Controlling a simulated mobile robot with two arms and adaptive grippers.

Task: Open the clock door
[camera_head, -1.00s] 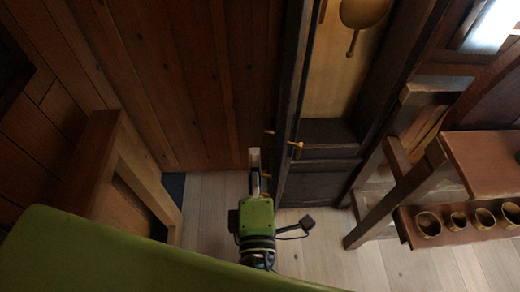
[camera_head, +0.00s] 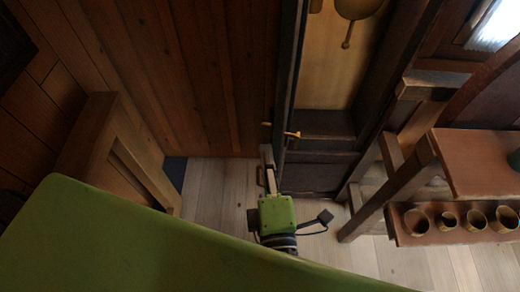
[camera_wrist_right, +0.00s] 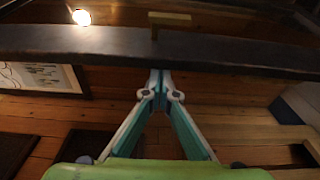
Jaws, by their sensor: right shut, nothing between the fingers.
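The clock case (camera_head: 325,122) is dark wood, with a brass pendulum (camera_head: 358,9) in front of a pale back panel. The clock door (camera_head: 291,70) shows as a narrow dark frame, seen nearly edge-on, at the left of the case. A small brass handle (camera_head: 291,135) is near its lower part. My right gripper (camera_head: 267,152) is shut and empty, just left of the door's lower end. In the right wrist view its closed fingertips (camera_wrist_right: 159,78) are at the dark door bar (camera_wrist_right: 215,52); I cannot tell if they touch. My left gripper is not in view.
A wooden bench (camera_head: 485,165) with a lower shelf of several small cups (camera_head: 417,221) stands at the right. A wooden panelled piece (camera_head: 110,140) stands at the left. Pale floor (camera_head: 210,190) is open between that piece and the clock.

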